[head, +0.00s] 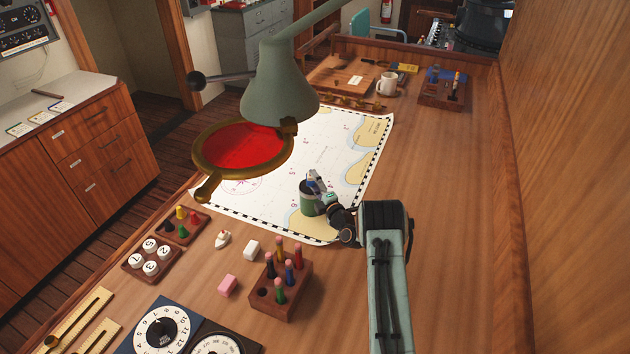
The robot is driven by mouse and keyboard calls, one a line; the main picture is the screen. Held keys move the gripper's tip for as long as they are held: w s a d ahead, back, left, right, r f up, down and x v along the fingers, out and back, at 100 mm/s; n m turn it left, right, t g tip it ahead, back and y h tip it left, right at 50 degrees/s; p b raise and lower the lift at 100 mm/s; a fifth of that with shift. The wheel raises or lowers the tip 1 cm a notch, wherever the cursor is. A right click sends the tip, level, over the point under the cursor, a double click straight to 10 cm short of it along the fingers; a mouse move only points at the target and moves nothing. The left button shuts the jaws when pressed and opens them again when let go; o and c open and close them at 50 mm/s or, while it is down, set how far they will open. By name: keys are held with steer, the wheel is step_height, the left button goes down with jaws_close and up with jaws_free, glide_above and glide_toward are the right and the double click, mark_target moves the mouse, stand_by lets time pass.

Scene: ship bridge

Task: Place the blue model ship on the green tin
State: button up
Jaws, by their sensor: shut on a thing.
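The green tin (308,205) stands on the lower right part of the chart, partly hidden by my gripper. My gripper (319,187) is at the tin's top, reaching in from the right. It is shut on a small blue and white thing, which looks like the blue model ship (313,176). The ship shows over the tin's rim, mostly covered by the fingers. I cannot tell whether it touches the tin.
A lamp (275,85) and a red-lit magnifier (243,150) hang over the chart (335,150). A white and red model ship (223,238), white block (252,250), pink block (228,285) and peg holder (290,295) stand nearer. The desk's right side is clear.

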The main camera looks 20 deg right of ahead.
steer(key=shift+f, duration=0.35)
steer(key=o, duration=1)
